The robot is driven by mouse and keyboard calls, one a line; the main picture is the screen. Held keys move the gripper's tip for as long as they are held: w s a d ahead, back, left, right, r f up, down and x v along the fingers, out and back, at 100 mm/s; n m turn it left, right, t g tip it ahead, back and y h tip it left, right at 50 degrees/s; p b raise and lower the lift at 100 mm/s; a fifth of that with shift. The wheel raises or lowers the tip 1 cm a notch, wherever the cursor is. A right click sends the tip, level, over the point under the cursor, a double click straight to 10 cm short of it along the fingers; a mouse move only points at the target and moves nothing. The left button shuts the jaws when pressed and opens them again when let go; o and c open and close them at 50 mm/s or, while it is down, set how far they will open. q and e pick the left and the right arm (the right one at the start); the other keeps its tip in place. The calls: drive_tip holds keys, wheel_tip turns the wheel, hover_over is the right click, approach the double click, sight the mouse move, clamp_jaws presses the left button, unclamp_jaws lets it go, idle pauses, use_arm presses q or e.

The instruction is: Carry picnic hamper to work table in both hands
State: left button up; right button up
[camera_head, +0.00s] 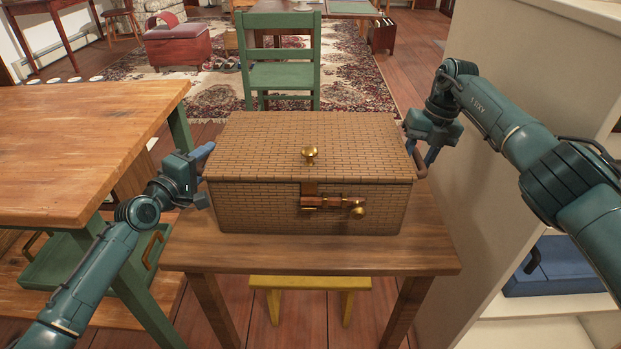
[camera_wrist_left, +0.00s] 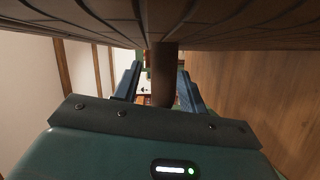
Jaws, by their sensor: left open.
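The picnic hamper (camera_head: 260,190), a brown woven box with a brass knob and latch, sits closed on a small wooden table (camera_head: 310,256). My left gripper (camera_head: 204,160) is at the hamper's left side. In the left wrist view the open left gripper (camera_wrist_left: 158,88) has its blue fingers on either side of the brown handle (camera_wrist_left: 163,72), with gaps showing. The hamper's woven side (camera_wrist_left: 210,22) fills the top of that view. My right gripper (camera_head: 422,150) is at the right handle (camera_head: 420,168); its blue fingers look apart around it.
A larger wooden table with green legs (camera_head: 80,150) stands at the left, a green tray (camera_head: 75,270) beneath. A green chair (camera_head: 282,65) is behind the hamper. A yellow stool (camera_head: 310,283) is under the small table. Pale shelves (camera_head: 480,200) with a blue case (camera_head: 560,268) stand right.

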use_arm(q)
drive_tip(key=shift+c, duration=0.2)
use_arm(e)
drive_tip(key=shift+c, duration=0.2)
use_arm(q)
clamp_jaws()
use_arm(e)
clamp_jaws()
idle(0.5)
use_arm(q)
drive_tip(key=shift+r, duration=0.25)
use_arm(e)
drive_tip(key=shift+r, duration=0.25)
